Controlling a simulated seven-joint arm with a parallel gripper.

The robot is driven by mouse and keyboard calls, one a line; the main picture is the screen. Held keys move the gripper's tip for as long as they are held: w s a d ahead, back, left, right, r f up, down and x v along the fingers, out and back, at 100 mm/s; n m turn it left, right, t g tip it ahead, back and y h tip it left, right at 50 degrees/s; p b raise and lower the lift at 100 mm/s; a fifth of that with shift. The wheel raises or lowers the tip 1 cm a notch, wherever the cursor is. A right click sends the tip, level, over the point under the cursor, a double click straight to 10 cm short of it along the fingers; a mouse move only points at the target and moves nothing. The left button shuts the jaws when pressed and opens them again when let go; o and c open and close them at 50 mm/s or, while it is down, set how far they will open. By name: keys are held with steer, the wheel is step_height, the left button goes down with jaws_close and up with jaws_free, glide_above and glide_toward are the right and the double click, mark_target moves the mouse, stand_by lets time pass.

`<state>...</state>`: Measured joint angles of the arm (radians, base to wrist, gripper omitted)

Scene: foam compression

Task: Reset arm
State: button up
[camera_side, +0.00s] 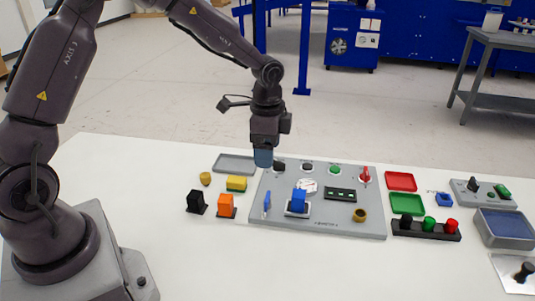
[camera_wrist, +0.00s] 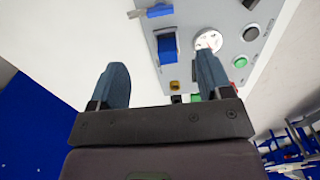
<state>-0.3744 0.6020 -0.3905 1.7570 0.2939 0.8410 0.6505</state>
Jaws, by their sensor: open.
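My gripper (camera_side: 263,158) hangs pointing down above the far left part of the grey panel (camera_side: 262,222) in the side view. In the wrist view my gripper (camera_wrist: 163,88) shows two blue-grey fingers set wide apart with nothing between them. A blue block (camera_side: 299,198) sits on a small light base on the panel; it also shows beyond the fingers in the wrist view (camera_wrist: 168,46). My gripper is apart from the block and the panel.
The panel carries several knobs, a red switch (camera_side: 366,175) and a green board (camera_side: 340,194). Black (camera_side: 196,201) and orange (camera_side: 226,205) blocks stand left of it. Red (camera_side: 401,181) and green (camera_side: 407,204) trays lie right.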

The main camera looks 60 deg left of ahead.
steer(key=s+d+r+n+t, duration=0.1)
steer(key=s+r+n, duration=0.3)
steer(key=s+r, duration=0.5)
steer(key=s+d+r+n+t, duration=0.2)
steer(key=s+r+n+t, duration=0.2)
steer(key=s+r, duration=0.5)
steer(key=s+n, duration=0.1)
steer(key=s, duration=0.3)
steer(key=shift+s+t, duration=0.25)
steer(key=shift+t, duration=0.05)
